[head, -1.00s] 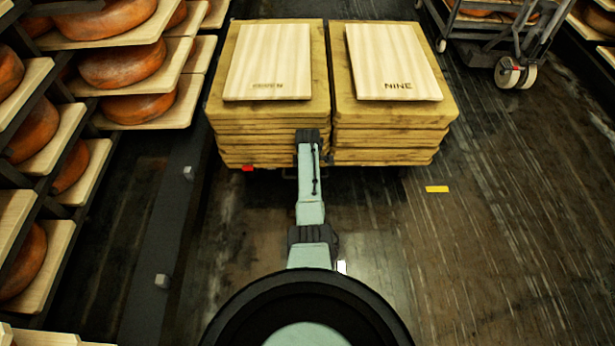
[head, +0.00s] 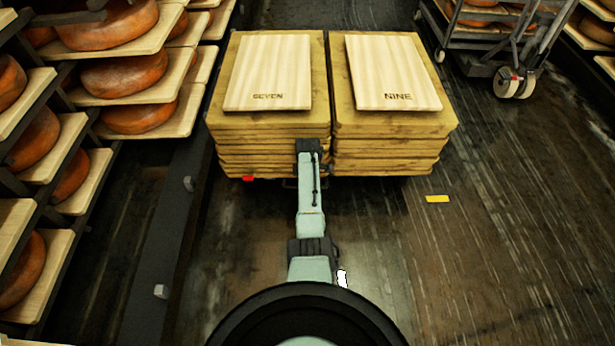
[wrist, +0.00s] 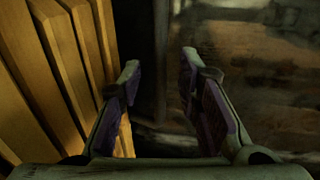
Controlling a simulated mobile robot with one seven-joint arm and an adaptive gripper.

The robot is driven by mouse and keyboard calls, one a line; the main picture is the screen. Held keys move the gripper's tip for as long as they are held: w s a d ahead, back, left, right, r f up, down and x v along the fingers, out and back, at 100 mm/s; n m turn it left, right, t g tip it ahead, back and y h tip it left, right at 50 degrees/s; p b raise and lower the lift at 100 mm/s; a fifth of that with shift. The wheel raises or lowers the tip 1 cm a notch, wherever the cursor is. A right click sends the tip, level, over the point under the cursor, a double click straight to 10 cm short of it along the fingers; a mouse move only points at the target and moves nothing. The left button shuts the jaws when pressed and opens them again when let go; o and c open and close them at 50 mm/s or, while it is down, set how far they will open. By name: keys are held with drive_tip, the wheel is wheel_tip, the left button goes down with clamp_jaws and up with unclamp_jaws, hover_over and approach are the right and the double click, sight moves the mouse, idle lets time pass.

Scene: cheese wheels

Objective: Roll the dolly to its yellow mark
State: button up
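The dolly carries two stacks of wooden boards (head: 385,150), topped by pale boards marked SEVEN (head: 268,75) and NINE (head: 393,75). A red patch (head: 248,178) shows at its near left corner; its wheels are hidden. My arm reaches forward to the dolly's near side, with my gripper hidden in the head view. In the wrist view my gripper (wrist: 160,62) has its fingers apart with nothing clearly between them. The board edges (wrist: 62,70) stand close on the left.
A shelf rack of cheese wheels (head: 140,72) stands along the left, with a dark floor rail (head: 165,235) beside it. A wheeled metal trolley (head: 490,45) stands at the back right. The floor (head: 500,230) on the right is open.

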wheel_tip(320, 180, up, 11)
drive_tip(key=s, duration=0.2)
drive_tip(key=shift+s, duration=0.15)
drive_tip(key=shift+s+f, duration=0.1)
idle(0.4)
